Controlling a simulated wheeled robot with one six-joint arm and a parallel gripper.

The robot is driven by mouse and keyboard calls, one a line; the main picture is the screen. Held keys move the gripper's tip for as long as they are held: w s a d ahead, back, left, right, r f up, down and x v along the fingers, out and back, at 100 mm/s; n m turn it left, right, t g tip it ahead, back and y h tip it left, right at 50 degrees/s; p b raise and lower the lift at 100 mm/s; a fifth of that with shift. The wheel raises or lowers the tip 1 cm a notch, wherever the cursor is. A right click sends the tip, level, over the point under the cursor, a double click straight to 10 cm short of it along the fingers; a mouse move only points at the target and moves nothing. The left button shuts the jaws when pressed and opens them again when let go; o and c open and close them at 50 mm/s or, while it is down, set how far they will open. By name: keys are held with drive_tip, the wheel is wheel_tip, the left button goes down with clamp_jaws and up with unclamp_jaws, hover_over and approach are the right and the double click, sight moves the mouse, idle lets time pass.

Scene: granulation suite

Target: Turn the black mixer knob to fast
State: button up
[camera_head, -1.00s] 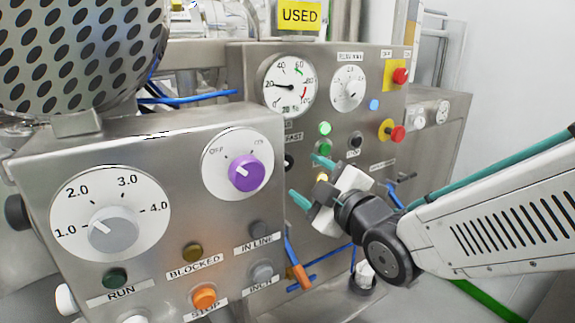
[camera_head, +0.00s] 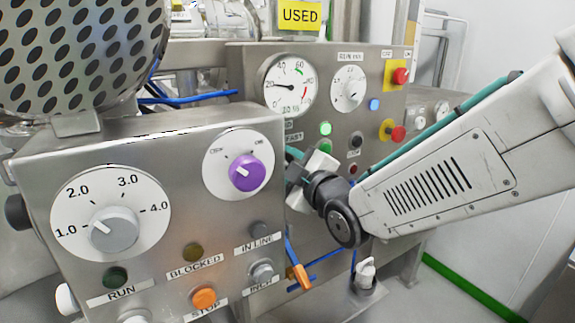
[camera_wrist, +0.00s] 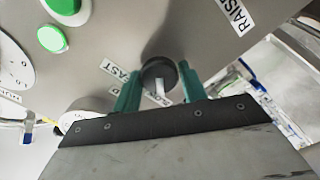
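The black mixer knob (camera_wrist: 158,74) with a white pointer shows in the wrist view on the steel panel, beside the FAST label (camera_wrist: 112,71). A second label beside it is partly covered. The teal fingers of my gripper (camera_wrist: 159,80) stand apart on either side of the knob, very close to it. I cannot tell whether they touch it. In the head view my gripper (camera_head: 297,167) is at the rear panel, partly behind the front cabinet's edge.
The front cabinet (camera_head: 150,250) with a purple knob (camera_head: 246,173) and a grey dial knob (camera_head: 114,230) stands close left of my gripper. A lit green button (camera_head: 325,129) and red stop buttons (camera_head: 396,133) are on the rear panel. Free floor lies at right.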

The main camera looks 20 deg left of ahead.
drive_tip(key=c, duration=0.4)
drive_tip(key=shift+m, duration=8.9)
drive_tip(key=o, duration=0.9)
drive_tip(key=shift+o, duration=0.2)
